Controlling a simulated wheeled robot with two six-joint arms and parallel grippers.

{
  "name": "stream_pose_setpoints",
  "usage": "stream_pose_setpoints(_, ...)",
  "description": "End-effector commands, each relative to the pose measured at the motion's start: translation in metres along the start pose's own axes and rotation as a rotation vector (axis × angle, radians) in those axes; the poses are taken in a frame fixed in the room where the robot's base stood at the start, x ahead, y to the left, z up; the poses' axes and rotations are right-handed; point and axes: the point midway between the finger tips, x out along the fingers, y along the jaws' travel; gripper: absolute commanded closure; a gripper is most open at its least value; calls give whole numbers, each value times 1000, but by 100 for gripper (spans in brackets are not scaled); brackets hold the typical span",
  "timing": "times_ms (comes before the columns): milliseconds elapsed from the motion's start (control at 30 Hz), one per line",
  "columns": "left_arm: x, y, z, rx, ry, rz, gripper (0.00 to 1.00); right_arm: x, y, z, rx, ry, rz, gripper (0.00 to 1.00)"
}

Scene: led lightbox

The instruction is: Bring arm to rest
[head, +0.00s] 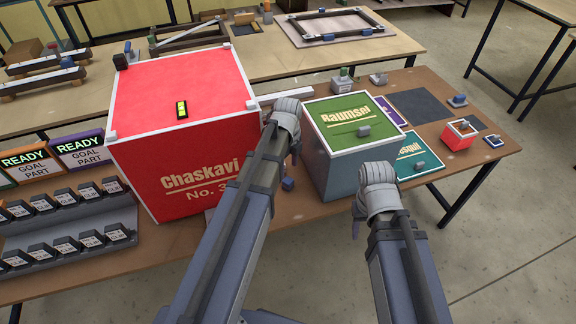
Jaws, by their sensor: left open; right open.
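My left arm reaches up the middle of the head view, and its gripper (295,150) is mostly hidden behind the wrist, between the red box and the green-topped box. My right arm is further right, with its gripper (357,222) partly hidden, in front of the green-topped box. I see nothing held in either gripper. The large red box (208,143) marked "Chaskavi" stands on the table left of my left wrist. The box with the green "Raumsei" lid (345,112) stands between the two wrists and beyond them.
A rack of small labelled dark blocks (62,244) and "READY GOAL PART" signs (78,150) are at the left. A teal panel (415,155), a dark mat (420,105) and a small red box (458,134) lie at the right. Open floor (500,240) lies at lower right.

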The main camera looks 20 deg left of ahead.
Motion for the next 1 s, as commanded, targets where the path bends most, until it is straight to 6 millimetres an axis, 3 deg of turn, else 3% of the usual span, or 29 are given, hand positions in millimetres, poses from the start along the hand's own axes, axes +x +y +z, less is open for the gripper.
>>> stream_pose_setpoints(333,0,0,0,-2,0,0,26,0,0,0,0,0,0,50)
stream_pose_setpoints(467,-3,4,-12,-59,-3,4,26,-3,0,0,0,0,0,50)
stream_pose_setpoints(1000,-33,57,-131,-959,-71,16,26,-32,3,2,0,0,0,50)
